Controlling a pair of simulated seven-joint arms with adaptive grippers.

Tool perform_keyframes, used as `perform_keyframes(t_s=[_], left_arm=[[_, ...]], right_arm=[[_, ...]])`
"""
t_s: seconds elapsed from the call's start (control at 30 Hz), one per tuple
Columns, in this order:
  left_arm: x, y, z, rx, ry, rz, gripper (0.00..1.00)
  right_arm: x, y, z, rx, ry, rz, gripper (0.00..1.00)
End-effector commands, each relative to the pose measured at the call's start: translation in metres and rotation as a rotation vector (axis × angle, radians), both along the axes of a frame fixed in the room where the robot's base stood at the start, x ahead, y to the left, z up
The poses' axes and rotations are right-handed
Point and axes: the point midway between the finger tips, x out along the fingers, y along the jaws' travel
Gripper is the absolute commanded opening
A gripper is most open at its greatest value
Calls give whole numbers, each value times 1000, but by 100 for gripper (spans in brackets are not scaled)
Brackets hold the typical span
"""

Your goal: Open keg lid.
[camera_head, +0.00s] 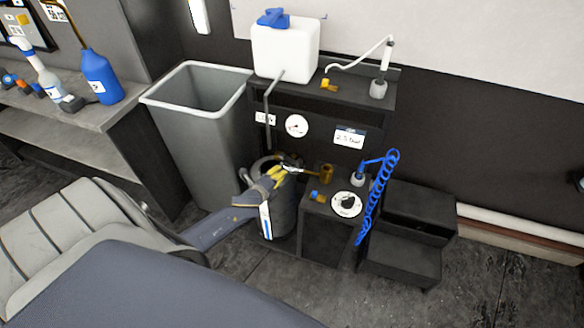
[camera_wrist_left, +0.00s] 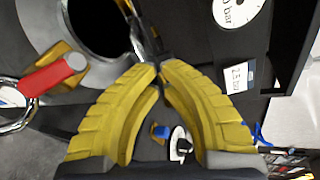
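The keg (camera_head: 283,217) is a grey cylinder with a white and blue label, standing on the floor between the grey bin and the black cabinet. In the left wrist view its round top shows a dark oval opening (camera_wrist_left: 98,28) with a pale rim. My left gripper (camera_head: 285,170) is at the keg's top, its yellow fingers closed in to a narrow gap. In the left wrist view its fingertips (camera_wrist_left: 160,70) meet around a thin dark metal lever (camera_wrist_left: 146,42) beside the opening, seemingly the lid's handle. The rest of the lid is hard to make out. My right gripper is not in view.
A grey bin (camera_head: 205,125) stands left of the keg. A black cabinet (camera_head: 327,235) with a dial and coiled blue hose (camera_head: 378,200) is close on the right. A red-handled fitting (camera_wrist_left: 55,75) sits beside the opening. A white tank (camera_head: 285,48) is above.

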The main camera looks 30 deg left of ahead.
Motion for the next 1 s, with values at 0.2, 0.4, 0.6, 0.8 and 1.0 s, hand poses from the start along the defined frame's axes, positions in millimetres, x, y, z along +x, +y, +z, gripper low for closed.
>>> perform_keyframes(t_s=[0.2, 0.4, 0.6, 0.8, 1.0], left_arm=[[-32, -20, -1, -224, -25, -95, 0], [-38, -28, -2, -296, -28, -123, 0], [-19, -29, -6, -297, -31, -122, 0], [11, -33, -16, -296, -31, -122, 0], [42, -36, -26, -297, -30, -121, 0]], right_arm=[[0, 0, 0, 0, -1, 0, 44], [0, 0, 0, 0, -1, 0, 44], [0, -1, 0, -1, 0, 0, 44], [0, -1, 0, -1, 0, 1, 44], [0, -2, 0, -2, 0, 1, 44]])
